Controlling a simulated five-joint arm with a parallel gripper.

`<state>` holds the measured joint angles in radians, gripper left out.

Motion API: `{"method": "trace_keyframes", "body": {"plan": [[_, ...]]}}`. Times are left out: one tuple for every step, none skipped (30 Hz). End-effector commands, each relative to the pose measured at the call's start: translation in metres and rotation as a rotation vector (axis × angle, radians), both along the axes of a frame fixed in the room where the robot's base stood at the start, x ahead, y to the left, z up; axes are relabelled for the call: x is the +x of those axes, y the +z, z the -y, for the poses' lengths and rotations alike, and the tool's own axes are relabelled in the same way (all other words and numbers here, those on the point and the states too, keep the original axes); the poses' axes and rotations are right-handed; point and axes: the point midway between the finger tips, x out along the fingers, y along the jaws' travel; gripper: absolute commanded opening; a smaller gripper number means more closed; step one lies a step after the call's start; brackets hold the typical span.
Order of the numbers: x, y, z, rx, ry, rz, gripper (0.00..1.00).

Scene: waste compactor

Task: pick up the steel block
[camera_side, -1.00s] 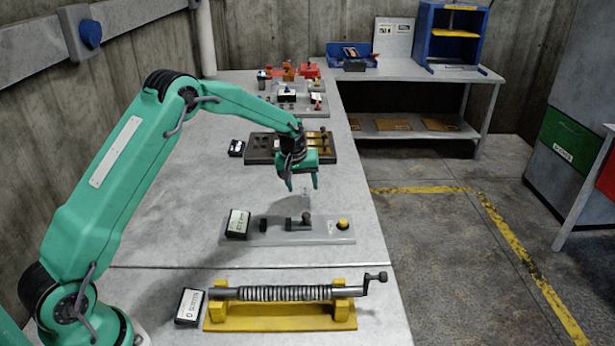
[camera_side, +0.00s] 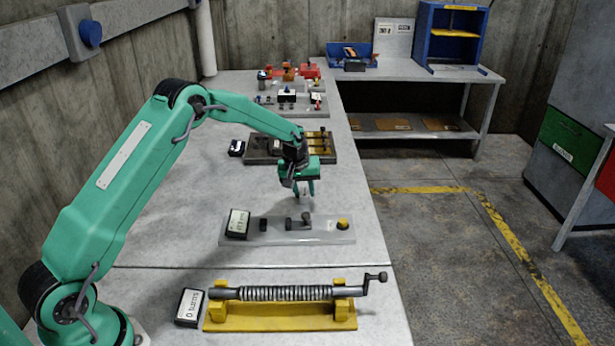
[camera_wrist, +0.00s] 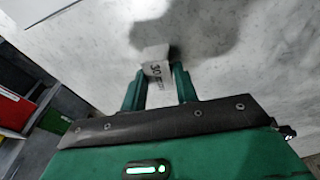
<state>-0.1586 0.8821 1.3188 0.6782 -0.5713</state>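The steel block (camera_wrist: 156,66) is a small pale grey block marked "30 mm". In the wrist view it shows on the grey table at and between the fingertips of my gripper (camera_wrist: 158,72). The green fingers are apart, one on each side of the block, and I cannot tell whether either touches it. In the side view my gripper (camera_side: 304,192) points down low over the table, behind the grey plate. The block is mostly hidden by the fingers there.
A grey plate (camera_side: 325,235) with a black-framed display, a lever and a yellow button lies in front of my gripper. A dark tray (camera_side: 262,157) with brass pieces lies behind it. A yellow stand (camera_side: 270,319) holds a screw shaft nearer the camera. The table's right edge is close.

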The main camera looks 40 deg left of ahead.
Motion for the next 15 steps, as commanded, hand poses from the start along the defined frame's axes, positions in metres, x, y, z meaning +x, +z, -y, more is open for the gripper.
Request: {"method": "trace_keyframes", "body": {"plan": [[-0.0002,-0.0001,-0.0001,0.0,0.0,0.0,0.14],[-0.0002,-0.0001,-0.0001,0.0,0.0,0.0,0.08],[-0.0002,-0.0002,-0.0001,0.0,0.0,0.0,0.0],[-0.0002,-0.0002,-0.0001,0.0,0.0,0.0,0.0],[-0.0002,-0.0003,0.0,-0.001,0.0,-0.001,0.0],[-0.0002,-0.0004,0.0,-0.001,0.0,-0.001,0.0],[0.0003,0.0007,-0.0002,0.0,0.0,0.001,0.0],[0.0004,0.0006,-0.0002,0.0,0.0,0.001,0.0],[0.0003,0.0006,-0.0001,0.0,0.0,0.001,0.0],[0.0003,0.0006,-0.0001,0.0,0.0,0.001,0.0],[0.0003,0.0005,-0.0001,0.0,0.0,0.001,0.0],[0.0002,0.0005,0.0,0.0,0.0,0.001,0.0],[0.0003,0.0006,-0.0001,0.0,0.0,0.001,0.0],[0.0002,0.0008,-0.0001,0.0,0.0,0.001,0.0],[0.0002,0.0013,-0.0001,0.0,0.0,0.001,0.0]]}}
